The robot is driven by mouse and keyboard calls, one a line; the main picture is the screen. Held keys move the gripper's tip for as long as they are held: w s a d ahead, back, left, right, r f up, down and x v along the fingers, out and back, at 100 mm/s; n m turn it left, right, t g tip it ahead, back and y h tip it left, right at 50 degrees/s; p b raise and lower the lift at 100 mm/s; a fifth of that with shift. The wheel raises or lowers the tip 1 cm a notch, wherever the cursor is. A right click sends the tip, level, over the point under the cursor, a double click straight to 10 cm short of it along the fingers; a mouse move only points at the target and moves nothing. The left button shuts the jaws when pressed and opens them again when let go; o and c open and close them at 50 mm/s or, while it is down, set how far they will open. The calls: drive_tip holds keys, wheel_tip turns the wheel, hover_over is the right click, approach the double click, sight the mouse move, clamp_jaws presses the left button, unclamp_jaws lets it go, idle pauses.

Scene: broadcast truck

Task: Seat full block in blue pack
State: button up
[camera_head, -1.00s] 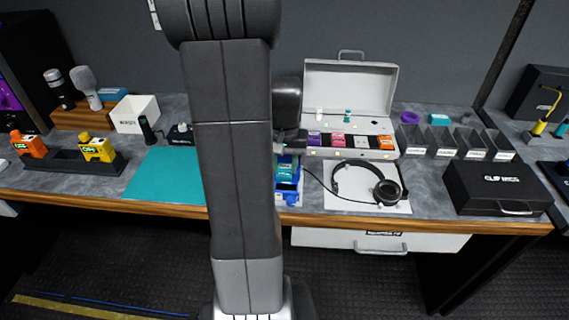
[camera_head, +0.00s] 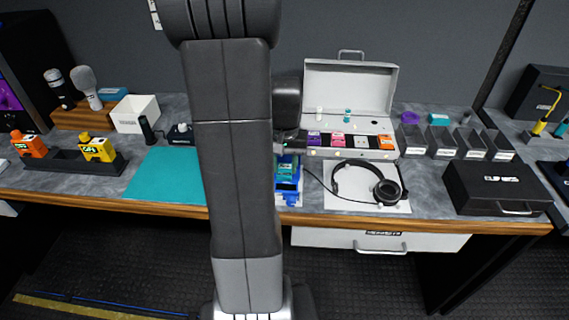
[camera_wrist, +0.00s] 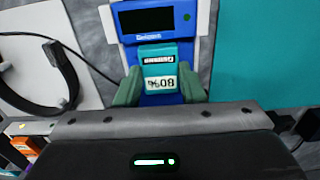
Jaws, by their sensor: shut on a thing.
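The blue pack (camera_wrist: 195,54) stands on the bench, with a dark screen at its top in the wrist view. It also shows in the head view (camera_head: 288,198), partly behind my arm. A teal block (camera_wrist: 158,55) with a white label that appears to read 80%, upside down, is at the pack's bay. My gripper (camera_wrist: 162,88) is shut on the block, one greenish finger on each side. The block lines up with the pack in the wrist view; I cannot tell how deep it sits.
An open white case (camera_head: 350,90) with several coloured blocks stands behind right. Headphones (camera_head: 365,185) lie on a white sheet right of the pack, their cable running near it. A teal mat (camera_head: 165,178) is to the left. Grey holders (camera_head: 440,143) and a black case (camera_head: 497,187) stand right.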

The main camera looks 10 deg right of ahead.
sight(285, 169)
drive_tip(key=shift+f+b, duration=0.55)
drive_tip(key=shift+f, duration=0.2)
drive_tip(key=o, duration=0.9)
wheel_tip(285, 169, up, 14)
drive_tip(key=shift+f+p, duration=0.1)
drive_tip(key=shift+p, duration=0.2)
wheel_tip(285, 169, down, 14)
drive_tip(key=shift+r+b, duration=0.1)
drive_tip(key=shift+b, duration=0.2)
drive_tip(key=shift+r, duration=0.35)
